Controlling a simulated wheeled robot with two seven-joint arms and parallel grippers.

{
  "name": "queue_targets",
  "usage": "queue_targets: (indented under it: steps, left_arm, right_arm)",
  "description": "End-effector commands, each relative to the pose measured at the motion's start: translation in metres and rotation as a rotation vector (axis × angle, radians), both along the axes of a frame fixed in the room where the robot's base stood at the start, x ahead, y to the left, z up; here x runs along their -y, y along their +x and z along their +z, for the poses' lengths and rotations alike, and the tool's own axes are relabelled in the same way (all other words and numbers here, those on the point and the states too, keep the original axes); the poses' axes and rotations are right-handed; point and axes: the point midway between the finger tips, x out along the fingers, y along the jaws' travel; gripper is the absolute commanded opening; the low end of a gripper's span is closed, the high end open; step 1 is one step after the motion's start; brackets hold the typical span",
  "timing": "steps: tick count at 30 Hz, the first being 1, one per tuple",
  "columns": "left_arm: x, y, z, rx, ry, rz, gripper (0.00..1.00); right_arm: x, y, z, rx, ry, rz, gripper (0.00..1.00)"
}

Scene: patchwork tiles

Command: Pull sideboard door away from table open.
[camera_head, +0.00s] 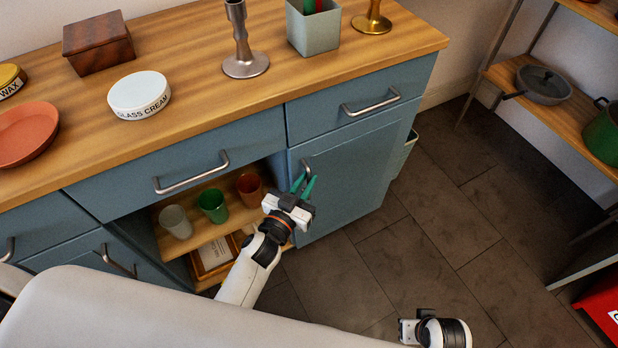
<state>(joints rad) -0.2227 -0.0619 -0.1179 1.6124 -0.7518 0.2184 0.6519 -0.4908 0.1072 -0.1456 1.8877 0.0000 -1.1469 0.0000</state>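The blue-grey sideboard (270,100) runs across the view under a wooden top. Its right door (350,180) looks shut, with a metal handle (306,167) near its upper left edge. Its left door (75,262), with its own handle (118,262), shows partly at the lower left. My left gripper (307,180) is at the right door's handle, its green fingers apart with a gap between the tips. I cannot tell whether they touch the handle. My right gripper (405,331) is low at the bottom, away from the sideboard; its fingers do not show clearly.
An open compartment between the doors holds several cups (213,205). Drawers (357,100) with handles sit above. A candlestick (243,45), a pot (313,28) and a glass cream tin (139,95) stand on top. The tiled floor (430,220) to the right is clear up to a shelf (560,110).

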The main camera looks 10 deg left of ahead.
Motion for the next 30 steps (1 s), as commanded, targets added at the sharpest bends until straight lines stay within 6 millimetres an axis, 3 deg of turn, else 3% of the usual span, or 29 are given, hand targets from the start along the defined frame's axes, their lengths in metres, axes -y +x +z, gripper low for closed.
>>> queue_targets:
  steps: [6,14,18,30]
  left_arm:
    - [0.004,0.016,0.000,0.000,-0.002,0.000,0.16]
    - [0.005,0.017,0.000,-0.001,-0.002,0.000,0.16]
    - [0.005,0.017,0.000,-0.001,-0.002,0.000,0.00]
    - [0.007,0.016,0.000,-0.002,-0.003,0.006,0.00]
  right_arm:
    - [0.000,0.001,0.007,0.003,0.000,-0.001,0.45]
    - [0.000,0.001,0.007,0.003,0.000,-0.001,0.45]
    - [0.000,0.001,0.007,0.003,0.000,-0.001,0.45]
    - [-0.002,0.001,0.008,0.006,0.003,-0.001,0.45]
